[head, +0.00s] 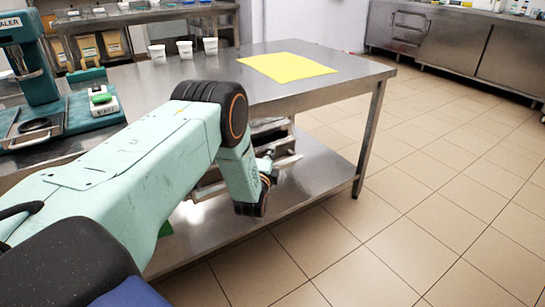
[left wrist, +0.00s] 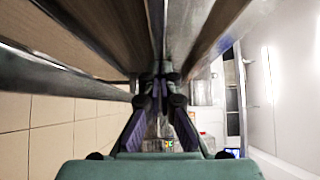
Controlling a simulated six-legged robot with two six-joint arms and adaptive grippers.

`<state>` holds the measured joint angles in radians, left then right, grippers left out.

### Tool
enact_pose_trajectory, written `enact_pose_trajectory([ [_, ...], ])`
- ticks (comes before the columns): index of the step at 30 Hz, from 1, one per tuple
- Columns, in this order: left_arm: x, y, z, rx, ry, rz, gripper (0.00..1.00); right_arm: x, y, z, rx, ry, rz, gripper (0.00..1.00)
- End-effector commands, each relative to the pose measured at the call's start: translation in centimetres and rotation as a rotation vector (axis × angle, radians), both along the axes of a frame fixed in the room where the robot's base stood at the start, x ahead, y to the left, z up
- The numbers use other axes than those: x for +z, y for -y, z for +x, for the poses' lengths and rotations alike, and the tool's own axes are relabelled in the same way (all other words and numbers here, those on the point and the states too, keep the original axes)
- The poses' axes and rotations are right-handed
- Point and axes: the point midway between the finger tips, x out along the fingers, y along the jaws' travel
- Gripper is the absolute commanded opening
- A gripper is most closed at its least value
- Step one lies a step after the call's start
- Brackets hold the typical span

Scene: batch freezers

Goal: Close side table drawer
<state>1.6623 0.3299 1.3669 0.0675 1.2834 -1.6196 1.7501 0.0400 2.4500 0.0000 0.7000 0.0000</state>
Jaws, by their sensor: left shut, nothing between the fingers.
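The steel side table (head: 340,78) stands ahead, with its drawer (head: 288,161) under the top, mostly hidden behind my left arm. Only a bit of the drawer's metal shows, beside my wrist; how far it is open I cannot tell. My left gripper is at the drawer, below the table top, and mostly hidden by my own wrist in the head view. In the left wrist view the gripper (left wrist: 163,78) has its fingers together and empty, close to long metal edges (left wrist: 85,82). Whether it touches them I cannot tell. My right gripper is not in view.
A yellow sheet (head: 288,67) and several white tubs (head: 184,49) are on the table top. A teal machine (head: 35,70) stands at the left. A lower shelf (head: 315,172) runs under the table. The tiled floor (head: 430,190) to the right is clear.

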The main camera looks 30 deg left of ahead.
Motion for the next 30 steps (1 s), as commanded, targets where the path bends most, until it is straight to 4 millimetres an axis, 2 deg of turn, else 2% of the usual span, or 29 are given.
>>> enact_pose_trajectory([
  [10,-0.02,-0.97,0.36,0.001,0.0,0.0,0.0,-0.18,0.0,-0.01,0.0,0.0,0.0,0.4],
  [30,-0.01,-1.08,0.47,0.0,-0.001,0.0,0.0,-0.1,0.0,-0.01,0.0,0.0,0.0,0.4],
])
